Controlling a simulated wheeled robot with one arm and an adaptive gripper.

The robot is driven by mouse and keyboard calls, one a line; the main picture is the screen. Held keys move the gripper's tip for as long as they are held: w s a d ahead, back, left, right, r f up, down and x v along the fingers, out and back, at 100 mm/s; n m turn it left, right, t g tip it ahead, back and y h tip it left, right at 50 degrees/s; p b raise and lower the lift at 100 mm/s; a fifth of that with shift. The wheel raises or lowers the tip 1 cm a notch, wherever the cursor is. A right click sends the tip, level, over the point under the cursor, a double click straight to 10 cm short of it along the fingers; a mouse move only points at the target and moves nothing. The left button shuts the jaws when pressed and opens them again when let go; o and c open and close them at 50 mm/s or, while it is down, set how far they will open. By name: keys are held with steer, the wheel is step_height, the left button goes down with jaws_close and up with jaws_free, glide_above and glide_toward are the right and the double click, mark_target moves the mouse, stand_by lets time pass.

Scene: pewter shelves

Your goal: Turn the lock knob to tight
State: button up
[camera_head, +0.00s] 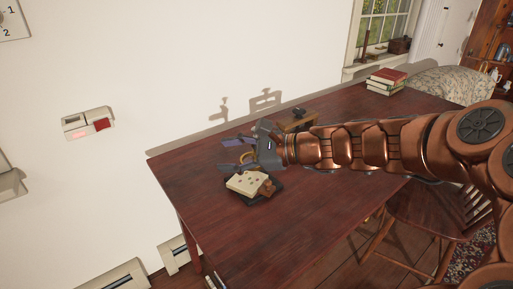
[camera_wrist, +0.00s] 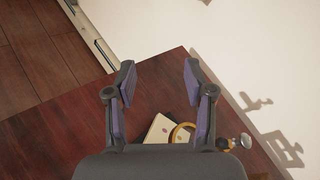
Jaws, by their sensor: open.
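My gripper (camera_head: 229,155) is open and empty above the left end of the dark red table, its fingers pointing left. In the wrist view its two purple-padded fingers (camera_wrist: 159,72) stand wide apart with bare table and wall beyond them. A cream block with dark spots (camera_head: 246,184) lies on a black base just below the gripper; part of it shows in the wrist view (camera_wrist: 160,128). A gold ring (camera_wrist: 182,132) stands beside it, partly hidden by my gripper. A small round silver knob-like part (camera_wrist: 245,140) shows right of the fingers. I cannot tell which part is the lock knob.
A small wooden stand (camera_head: 297,124) with a dark piece on top is behind my wrist. Stacked books (camera_head: 386,82) lie at the table's far end. The wall (camera_head: 190,75) runs along the back edge. The table's front middle (camera_head: 290,220) is clear; a chair (camera_head: 425,215) stands at right.

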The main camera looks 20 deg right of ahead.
steer(key=w+d+f+m+t+h+b, duration=0.1)
steer(key=w+d+f+m+t+b, duration=0.1)
steer(key=w+d+m+t, duration=0.35)
steer(key=w+d+f+m+t+h+b, duration=0.1)
steer(key=w+d+f+m+t+b, duration=0.15)
steer(key=w+d+m, duration=0.5)
steer(key=shift+w+a+r+n+g+b, duration=0.2)
steer(key=shift+w+a+n+b, duration=0.25)
steer(key=shift+w+a, duration=0.35)
steer(key=shift+w+a+r+n+g+b, duration=0.1)
steer(key=shift+w+a+n+g+b, duration=0.15)
steer(key=shift+w+a+n, duration=0.4)
steer(key=shift+w, duration=0.15)
jaws_close()
